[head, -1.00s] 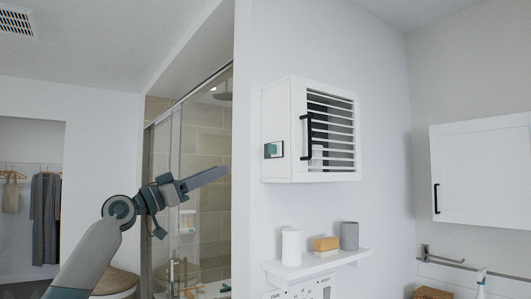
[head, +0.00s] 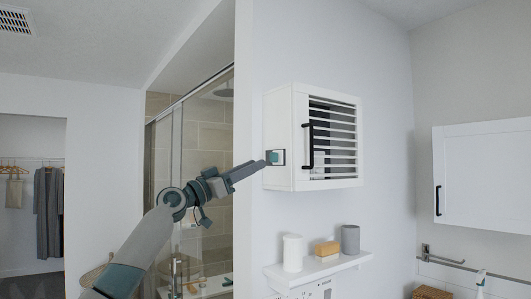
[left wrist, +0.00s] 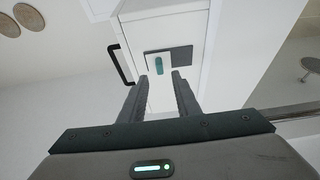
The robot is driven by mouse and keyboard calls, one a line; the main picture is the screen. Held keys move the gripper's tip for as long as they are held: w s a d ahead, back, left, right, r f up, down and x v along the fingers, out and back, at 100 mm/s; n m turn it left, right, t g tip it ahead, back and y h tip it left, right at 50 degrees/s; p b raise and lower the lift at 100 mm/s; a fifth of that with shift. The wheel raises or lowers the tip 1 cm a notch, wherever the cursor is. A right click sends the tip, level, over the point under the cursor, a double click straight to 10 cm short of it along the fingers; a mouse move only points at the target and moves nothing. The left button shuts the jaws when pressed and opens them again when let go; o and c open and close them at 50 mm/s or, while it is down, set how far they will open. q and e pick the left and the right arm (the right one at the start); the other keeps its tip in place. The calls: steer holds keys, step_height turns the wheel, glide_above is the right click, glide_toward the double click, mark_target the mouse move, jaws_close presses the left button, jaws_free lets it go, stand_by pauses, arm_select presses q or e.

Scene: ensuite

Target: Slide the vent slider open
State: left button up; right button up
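The vent slider is a small teal knob (head: 273,157) on a dark plate (head: 281,157) on the left side of the white wall cabinet (head: 279,109). In the left wrist view the teal knob (left wrist: 159,66) shows ahead, between the lines of the two fingers, on its dark plate (left wrist: 181,59). My left gripper (left wrist: 154,80) is open, with its two fingers apart and nothing between them that I can make out. In the head view my left gripper (head: 262,163) points at the plate, its tips close to it; contact cannot be told. My right gripper is not in view.
The cabinet front has a slatted door with a black handle (head: 309,146). Below it a white shelf (head: 322,266) holds a white cylinder (head: 292,253), a sponge-like block (head: 327,248) and a grey cup (head: 350,238). A glass shower (head: 197,135) stands at the left.

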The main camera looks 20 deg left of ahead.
mark_target(271, 157)
arm_select(q)
steer(key=shift+p+x, duration=1.15)
steer(key=shift+x, duration=1.65)
